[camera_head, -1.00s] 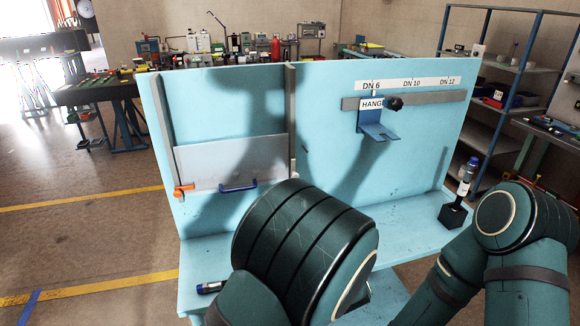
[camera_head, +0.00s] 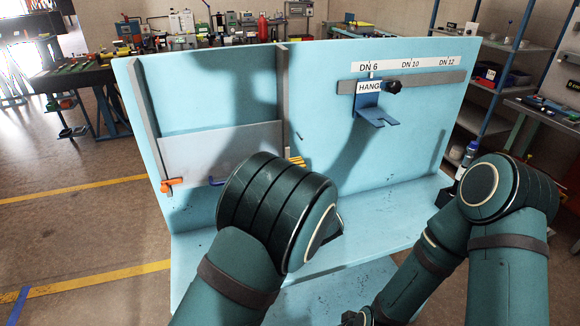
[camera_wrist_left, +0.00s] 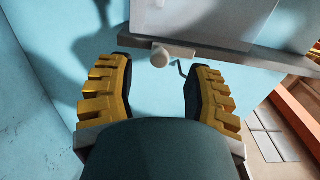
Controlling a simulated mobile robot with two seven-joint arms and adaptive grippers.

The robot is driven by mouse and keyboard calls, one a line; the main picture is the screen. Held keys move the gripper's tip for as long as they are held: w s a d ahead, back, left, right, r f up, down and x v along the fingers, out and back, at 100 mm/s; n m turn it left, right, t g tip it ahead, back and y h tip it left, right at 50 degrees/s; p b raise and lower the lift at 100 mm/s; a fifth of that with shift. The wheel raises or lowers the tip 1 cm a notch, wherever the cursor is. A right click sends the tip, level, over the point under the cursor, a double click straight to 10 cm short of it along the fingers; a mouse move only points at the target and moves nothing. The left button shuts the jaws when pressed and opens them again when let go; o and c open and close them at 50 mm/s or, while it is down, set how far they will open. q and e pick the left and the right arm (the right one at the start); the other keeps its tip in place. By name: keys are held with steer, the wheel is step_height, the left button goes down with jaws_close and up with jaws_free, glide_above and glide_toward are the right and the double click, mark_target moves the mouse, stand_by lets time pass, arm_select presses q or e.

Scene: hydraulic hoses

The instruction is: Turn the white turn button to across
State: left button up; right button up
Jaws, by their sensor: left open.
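The white turn button (camera_wrist_left: 160,56) shows in the left wrist view as a pale rounded end against the grey rail (camera_wrist_left: 230,52). Which way it is turned is unclear. My left gripper (camera_wrist_left: 160,70) is open. Its two yellow-ridged fingers lie on either side of the button, with gaps showing between. In the head view the left gripper (camera_head: 297,162) shows only as a bit of yellow at the right rail; my left arm hides the rest and the button. My right gripper (camera_head: 358,318) is partly visible at the bottom edge; its fingers are not clear.
A grey plate (camera_head: 215,150) sits between two rails on the light-blue board (camera_head: 320,110). An orange turn button (camera_head: 172,184) is at its lower left, and a blue handle (camera_head: 217,181) at its lower edge. A blue hanger bracket (camera_head: 370,108) sticks out at right.

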arm_select(q)
steer(key=shift+x, duration=2.05)
steer(key=shift+o, duration=0.2)
jaws_close()
